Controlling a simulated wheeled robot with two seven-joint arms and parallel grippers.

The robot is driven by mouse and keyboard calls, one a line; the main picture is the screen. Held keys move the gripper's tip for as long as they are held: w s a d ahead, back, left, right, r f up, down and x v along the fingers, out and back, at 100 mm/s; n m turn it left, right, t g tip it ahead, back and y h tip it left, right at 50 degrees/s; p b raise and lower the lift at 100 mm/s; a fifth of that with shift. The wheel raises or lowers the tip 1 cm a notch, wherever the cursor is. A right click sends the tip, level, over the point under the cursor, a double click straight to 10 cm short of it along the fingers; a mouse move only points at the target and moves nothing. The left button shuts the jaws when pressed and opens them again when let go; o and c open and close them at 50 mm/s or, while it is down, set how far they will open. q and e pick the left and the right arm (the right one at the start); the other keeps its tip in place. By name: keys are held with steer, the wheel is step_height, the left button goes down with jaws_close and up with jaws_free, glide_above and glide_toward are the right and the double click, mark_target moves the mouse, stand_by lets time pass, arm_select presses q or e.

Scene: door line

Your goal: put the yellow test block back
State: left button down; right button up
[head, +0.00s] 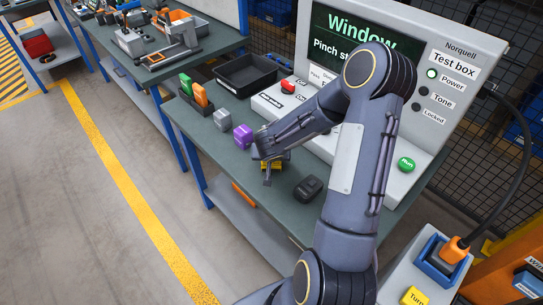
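The yellow test block (272,166) is on or just above the dark bench top, between the purple block and the black block. My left arm comes in from the bottom of the head view and reaches over the bench. Its gripper (267,174) points down at the yellow block. The wrist and a finger cover part of the block. I cannot tell whether the fingers grip it or stand open around it, or whether the block touches the bench. My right gripper is not in view.
A grey block (222,119), a purple block (243,136) and a black block (308,188) line the bench (215,152). Behind stand a black tray (245,74) and the test box (455,70), its screen reading "Window". A holder with green and orange pieces (198,93) is at left.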

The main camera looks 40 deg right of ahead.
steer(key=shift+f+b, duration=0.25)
steer(key=shift+b, duration=0.1)
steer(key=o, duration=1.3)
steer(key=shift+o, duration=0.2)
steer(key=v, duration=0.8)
steer(key=shift+b, duration=0.3)
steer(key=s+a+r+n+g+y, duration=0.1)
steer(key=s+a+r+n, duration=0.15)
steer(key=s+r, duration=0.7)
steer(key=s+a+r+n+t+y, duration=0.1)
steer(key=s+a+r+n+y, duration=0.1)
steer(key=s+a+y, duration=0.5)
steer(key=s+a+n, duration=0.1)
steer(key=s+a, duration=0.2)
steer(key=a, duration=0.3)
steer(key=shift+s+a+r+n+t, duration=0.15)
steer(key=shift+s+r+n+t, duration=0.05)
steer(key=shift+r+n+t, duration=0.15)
